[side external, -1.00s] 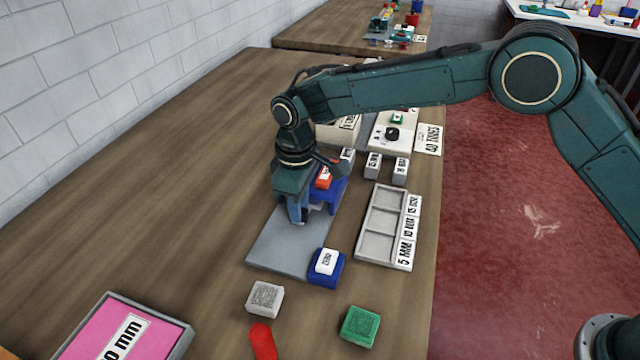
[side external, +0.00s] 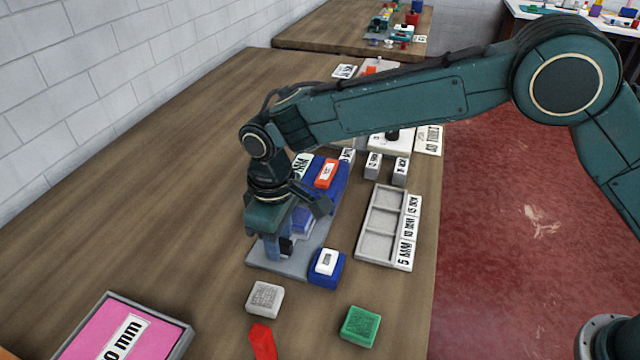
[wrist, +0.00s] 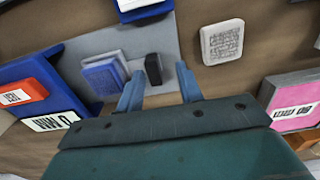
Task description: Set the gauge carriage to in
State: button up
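The gauge carriage seems to be the small blue block (wrist: 104,76) on the grey plate (wrist: 75,52), with a black upright knob (wrist: 153,69) beside it. In the side view the blue block (side external: 302,220) is partly hidden by my gripper (side external: 280,252), and the black knob (side external: 287,245) shows between the fingers. In the wrist view my gripper (wrist: 160,72) is open. Its blue fingers stand on either side of the knob in the picture, with the knob closer to the left finger. I cannot tell whether they touch it.
A blue fence (wrist: 48,95) with a red label and a "0 MM" tag stands at the plate's far end. A blue block with a white top (side external: 326,265) sits at the plate's near corner. Grey (side external: 264,299), green (side external: 360,326) and red (side external: 262,341) blocks lie nearby. A grey tray (side external: 382,222) is right.

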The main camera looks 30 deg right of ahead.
notch_tip(320, 180, up, 14)
jog(key=f, duration=0.1)
jog(key=s+d+r+m+t, duration=0.1)
jog(key=s+d+r, duration=0.1)
jog(key=d+r, duration=0.3)
jog(key=s+d+r+m+t, duration=0.1)
jog(key=d+r, duration=0.5)
jog(key=d, duration=0.8)
jog(key=shift+s+m+y, duration=0.4)
jog(key=shift+s+m, duration=0.4)
jog(key=shift+s, duration=0.45)
jog(key=shift+f, duration=0.1)
jog(key=w+a+f+n+g, duration=0.1)
jog(key=w+a+f, duration=0.2)
jog(key=a, duration=0.6)
jog(key=w+a+f+n+g, duration=0.1)
jog(key=w+a+f+n, duration=0.1)
jog(key=a+f, duration=0.6)
jog(key=shift+w+a+n+h, duration=0.3)
jog(key=shift+w+a+h, duration=0.15)
jog(key=shift+a, duration=0.3)
